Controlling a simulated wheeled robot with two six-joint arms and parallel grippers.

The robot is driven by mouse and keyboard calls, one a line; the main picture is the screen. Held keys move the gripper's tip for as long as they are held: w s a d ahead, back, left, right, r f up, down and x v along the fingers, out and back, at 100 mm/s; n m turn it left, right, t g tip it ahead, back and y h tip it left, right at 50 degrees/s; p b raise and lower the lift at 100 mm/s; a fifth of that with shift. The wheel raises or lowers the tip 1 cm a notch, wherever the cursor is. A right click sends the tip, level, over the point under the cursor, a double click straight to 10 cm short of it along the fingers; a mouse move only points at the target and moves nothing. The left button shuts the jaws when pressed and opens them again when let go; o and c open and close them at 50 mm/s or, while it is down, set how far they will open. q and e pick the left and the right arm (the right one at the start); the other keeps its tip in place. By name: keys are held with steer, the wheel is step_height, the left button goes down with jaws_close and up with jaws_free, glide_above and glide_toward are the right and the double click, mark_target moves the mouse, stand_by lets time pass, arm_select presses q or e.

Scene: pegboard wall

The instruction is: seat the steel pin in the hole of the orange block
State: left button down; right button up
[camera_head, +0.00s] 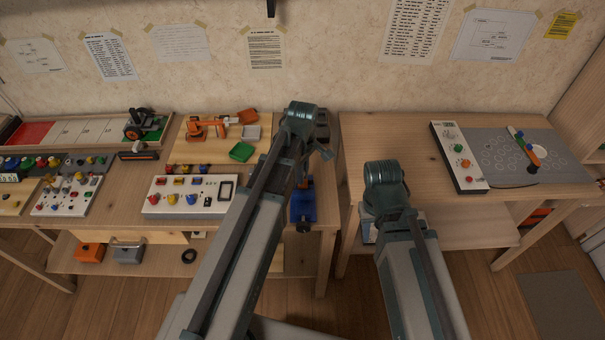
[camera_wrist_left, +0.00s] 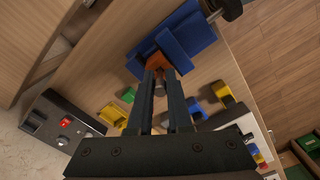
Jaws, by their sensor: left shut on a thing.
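My left gripper (camera_wrist_left: 160,74) is shut on the steel pin (camera_wrist_left: 159,86), which shows as a short grey cylinder between the fingers in the left wrist view. The fingertips are right at the near edge of the orange block (camera_wrist_left: 153,54). That block sits in a blue vise (camera_wrist_left: 187,40), which also shows in the head view (camera_head: 303,213). The hole and the pin's far end are hidden, so I cannot tell whether the pin is in the hole. In the head view my left arm covers the gripper. My right gripper is not visible; only its arm shows.
A white panel with knobs (camera_head: 189,196) and a green block (camera_head: 241,151) lie left of my left arm. Yellow (camera_wrist_left: 222,91) and blue pieces are close to the fingers in the wrist view. A gap separates this bench from the right table (camera_head: 400,150).

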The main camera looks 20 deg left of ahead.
arm_select(q)
steer(key=shift+f+b, duration=0.45)
steer(key=shift+b, duration=0.05)
steer(key=shift+s+d+f+b, duration=0.1)
steer(key=shift+s+f+b, duration=0.2)
steer(key=shift+s+b, duration=0.15)
stand_by(0.9)
steer(key=c, duration=1)
jaws_free()
steer(key=shift+o, duration=0.4)
steer(key=shift+w+r+p, duration=0.25)
steer(key=shift+r+p, duration=0.4)
steer(key=shift+p, duration=0.2)
steer(key=shift+r+p, duration=0.7)
steer(key=shift+r, duration=0.05)
steer(key=shift+w+r+p, duration=0.2)
steer(key=shift+r+p, duration=1.9)
